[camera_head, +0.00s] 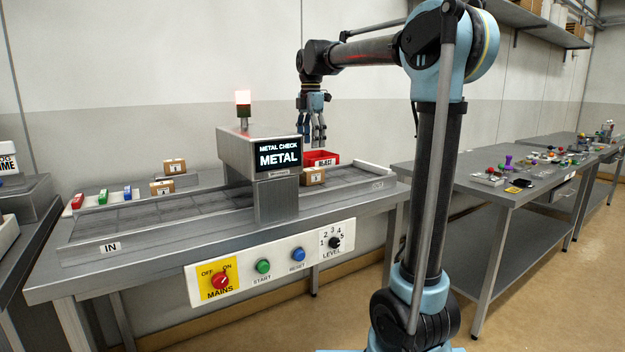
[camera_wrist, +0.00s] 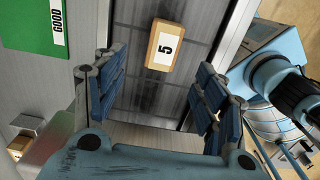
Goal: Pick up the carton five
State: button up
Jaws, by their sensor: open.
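Carton five (camera_wrist: 164,46) is a small tan box with a white label marked 5. In the wrist view it lies on the grey belt, ahead of and between my spread fingers. My gripper (camera_wrist: 161,85) is open and empty, apart from the carton. In the head view my gripper (camera_head: 317,138) hangs fingers down above the right end of the conveyor. A carton (camera_head: 312,177) sits on the belt just right of the metal check box; its label is too small to read surely.
The metal check box (camera_head: 262,165) spans the belt, with a lit lamp (camera_head: 243,100) on top and a METAL display. A red reject bin (camera_head: 320,157) stands behind the belt. Two cartons (camera_head: 162,187) (camera_head: 174,166) are at the left. A green GOOD surface (camera_wrist: 35,30) shows in the wrist view.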

aim_at(312, 169)
notch_tip(312, 169, down, 7)
jog(key=shift+r, duration=0.15)
jog(key=shift+s+d+f, duration=0.1)
jog(key=shift+f, duration=1.2)
jog(key=shift+d+f, duration=0.1)
jog(key=shift+f, duration=1.2)
jog(key=c, duration=1.3)
jog(key=shift+r, duration=0.1)
